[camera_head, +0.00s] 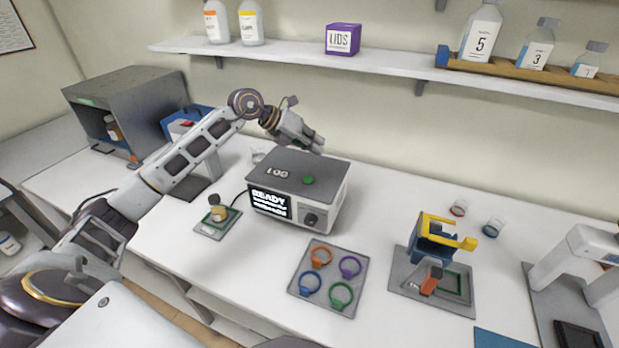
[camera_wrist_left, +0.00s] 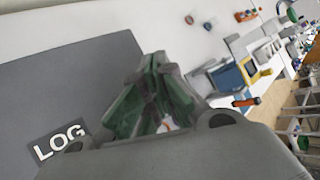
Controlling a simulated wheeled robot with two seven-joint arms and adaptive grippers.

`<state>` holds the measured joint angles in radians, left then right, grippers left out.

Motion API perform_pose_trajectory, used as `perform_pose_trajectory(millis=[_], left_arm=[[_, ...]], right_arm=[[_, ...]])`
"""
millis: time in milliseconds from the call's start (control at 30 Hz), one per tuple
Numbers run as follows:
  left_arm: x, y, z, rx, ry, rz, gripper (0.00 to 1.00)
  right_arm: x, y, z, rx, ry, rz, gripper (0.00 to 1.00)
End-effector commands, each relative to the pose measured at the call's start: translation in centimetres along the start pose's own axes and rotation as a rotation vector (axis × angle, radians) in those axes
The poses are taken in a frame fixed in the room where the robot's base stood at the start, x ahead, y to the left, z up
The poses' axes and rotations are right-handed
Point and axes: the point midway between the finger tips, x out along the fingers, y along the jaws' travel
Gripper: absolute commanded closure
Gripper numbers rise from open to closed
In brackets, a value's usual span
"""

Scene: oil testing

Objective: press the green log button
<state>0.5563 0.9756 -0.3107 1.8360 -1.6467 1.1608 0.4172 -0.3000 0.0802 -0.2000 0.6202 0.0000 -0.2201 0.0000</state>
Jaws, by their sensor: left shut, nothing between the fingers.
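The green button (camera_head: 308,181) sits on the grey top of the box-shaped device (camera_head: 285,172), to the right of the LOG lettering (camera_head: 277,173). The device's front screen (camera_head: 269,203) reads READY. My left gripper (camera_head: 318,146) is shut and empty, by the back edge of the device top and apart from the button. In the left wrist view, the shut fingers (camera_wrist_left: 155,95) lie beside the grey top (camera_wrist_left: 75,85), with the LOG lettering (camera_wrist_left: 60,141) at lower left. I cannot make out the button there. My right gripper is not in view.
A grey tray (camera_head: 328,300) with coloured rings lies in front. A blue and yellow fixture (camera_head: 432,240) stands at right. A shelf (camera_head: 390,71) with bottles runs above.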

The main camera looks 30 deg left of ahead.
Motion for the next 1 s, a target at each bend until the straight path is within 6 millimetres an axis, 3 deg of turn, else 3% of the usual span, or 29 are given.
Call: perform_pose_trajectory(millis=[233,1000], left_arm=[[-1.5,2.2,0.5,0.01,0.027,0.097,1.0],[-0.8,3.1,-0.3,0.009,0.029,0.102,1.0]], right_arm=[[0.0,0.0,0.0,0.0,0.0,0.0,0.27],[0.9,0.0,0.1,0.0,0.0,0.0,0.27]])
